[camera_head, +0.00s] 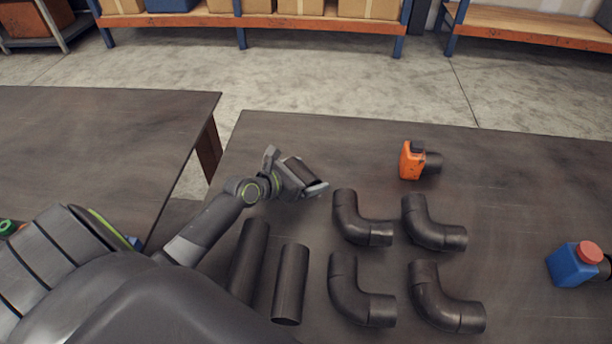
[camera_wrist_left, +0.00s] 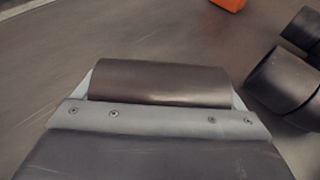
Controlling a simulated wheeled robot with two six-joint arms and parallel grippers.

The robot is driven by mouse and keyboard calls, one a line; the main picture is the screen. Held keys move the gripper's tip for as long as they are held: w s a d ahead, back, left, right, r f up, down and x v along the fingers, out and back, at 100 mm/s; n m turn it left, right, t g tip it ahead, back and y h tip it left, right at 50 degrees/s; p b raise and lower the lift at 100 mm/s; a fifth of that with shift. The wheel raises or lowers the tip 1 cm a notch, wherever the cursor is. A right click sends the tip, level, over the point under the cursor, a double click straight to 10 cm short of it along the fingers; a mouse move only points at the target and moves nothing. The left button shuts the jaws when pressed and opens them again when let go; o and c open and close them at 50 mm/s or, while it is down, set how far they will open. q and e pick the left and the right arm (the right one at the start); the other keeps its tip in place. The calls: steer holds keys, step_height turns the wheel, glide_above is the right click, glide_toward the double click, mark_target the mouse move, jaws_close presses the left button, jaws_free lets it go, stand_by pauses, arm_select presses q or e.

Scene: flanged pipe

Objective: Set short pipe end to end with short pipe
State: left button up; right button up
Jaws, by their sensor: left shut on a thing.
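My left gripper (camera_head: 298,176) is shut on a short dark pipe (camera_head: 301,172), which lies across between its fingers. The held pipe also shows in the left wrist view (camera_wrist_left: 160,82), in front of the gripper body. Two more straight dark pipes lie side by side on the table, a left one (camera_head: 249,258) and a right one (camera_head: 291,283), below the gripper in the head view. They are apart from the held pipe. My right gripper is not in view.
Several dark elbow pipes (camera_head: 362,222) lie right of the gripper. An orange block-like part with a dark stub (camera_head: 412,160) stands behind them. A blue part with a red cap (camera_head: 574,264) is at the far right. A gap separates the worktable from a left table (camera_head: 90,130).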

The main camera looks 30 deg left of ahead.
arm_select(q)
steer(key=o, duration=0.9)
steer(key=shift+f, duration=0.1)
steer(key=shift+o, duration=0.2)
